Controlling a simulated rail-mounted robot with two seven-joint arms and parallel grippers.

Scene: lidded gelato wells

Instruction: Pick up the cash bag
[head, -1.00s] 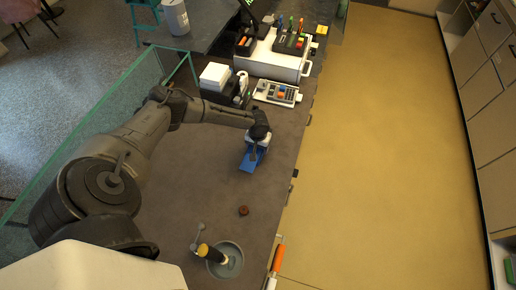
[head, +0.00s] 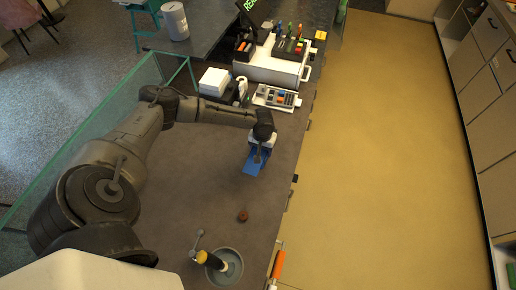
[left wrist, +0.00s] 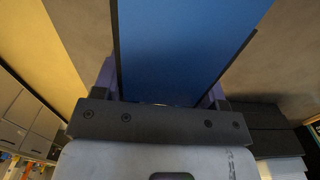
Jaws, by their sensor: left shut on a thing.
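The blue cash bag (head: 254,164) is at my left gripper (head: 258,157) over the dark counter in the head view. In the left wrist view the bag (left wrist: 185,45) fills the space between the two fingers, a broad flat blue face with dark edges. My left gripper is shut on it. From the head view I cannot tell clearly whether the bag is clear of the counter or still touching it. The fingertips are mostly hidden behind the wrist and bag. My right gripper is not in view.
The counter (head: 190,200) is clear around the bag. A small brown round object (head: 242,215) and a grey bowl (head: 226,268) lie nearer. A keypad terminal (head: 276,97), a white box (head: 213,81) and a cash register (head: 270,66) stand behind. A glass panel (head: 90,130) edges the left.

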